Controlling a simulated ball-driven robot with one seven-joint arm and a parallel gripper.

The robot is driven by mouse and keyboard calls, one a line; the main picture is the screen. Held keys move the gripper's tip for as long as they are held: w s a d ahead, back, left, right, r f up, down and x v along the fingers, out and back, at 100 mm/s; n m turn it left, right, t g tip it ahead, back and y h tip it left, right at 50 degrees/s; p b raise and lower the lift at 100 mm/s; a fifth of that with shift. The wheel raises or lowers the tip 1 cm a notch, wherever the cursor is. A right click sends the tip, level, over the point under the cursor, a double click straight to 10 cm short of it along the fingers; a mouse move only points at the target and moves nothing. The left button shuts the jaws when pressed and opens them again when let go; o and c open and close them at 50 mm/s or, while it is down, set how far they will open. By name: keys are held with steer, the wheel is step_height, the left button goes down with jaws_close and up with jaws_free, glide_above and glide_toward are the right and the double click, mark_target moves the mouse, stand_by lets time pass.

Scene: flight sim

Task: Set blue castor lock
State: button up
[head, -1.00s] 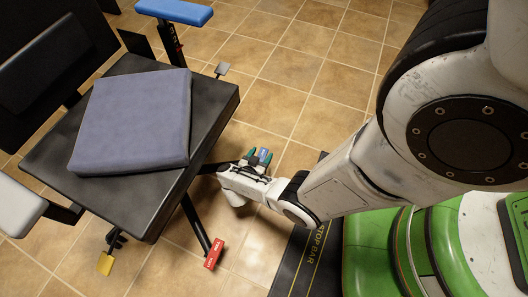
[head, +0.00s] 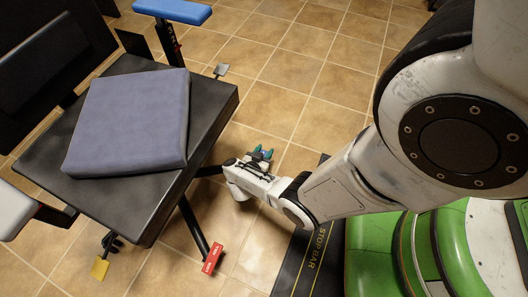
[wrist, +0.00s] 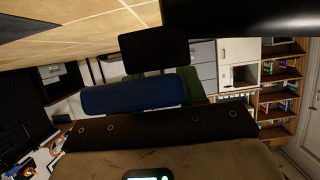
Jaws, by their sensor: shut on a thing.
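The blue castor lock (wrist: 130,95) spans the middle of the wrist view as a dark blue block. In the head view only a small bluish part of it shows between the green fingertips of my gripper (head: 262,154), low beside the chair's right side. My gripper is shut on the blue lock. Most of the lock and its joint with the chair leg are hidden by my wrist. The chair (head: 215,105) has a dark seat with a grey-blue cushion (head: 130,120) on it.
A red castor lock (head: 212,258) is at the near leg, a yellow one (head: 100,268) at lower left, and a grey one (head: 221,70) at the back. A blue-topped armrest (head: 172,11) stands behind. Tiled floor is clear at upper right.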

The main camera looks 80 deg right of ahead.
steer(key=c, duration=0.3)
steer(key=y+p, duration=0.1)
steer(key=p, duration=0.2)
steer(key=shift+r, duration=0.15)
steer(key=f+y+p, duration=0.1)
steer(key=y+p, duration=0.1)
steer(key=p, duration=0.1)
steer(key=shift+d+f+t+y, duration=0.1)
steer(key=shift+t+y, duration=0.2)
steer(key=shift+f+y+p, duration=0.35)
steer(key=shift+f+y, duration=0.1)
steer(key=shift+y, duration=0.15)
steer(key=shift+t, duration=0.3)
steer(key=o, duration=1)
steer(key=shift+c, duration=0.2)
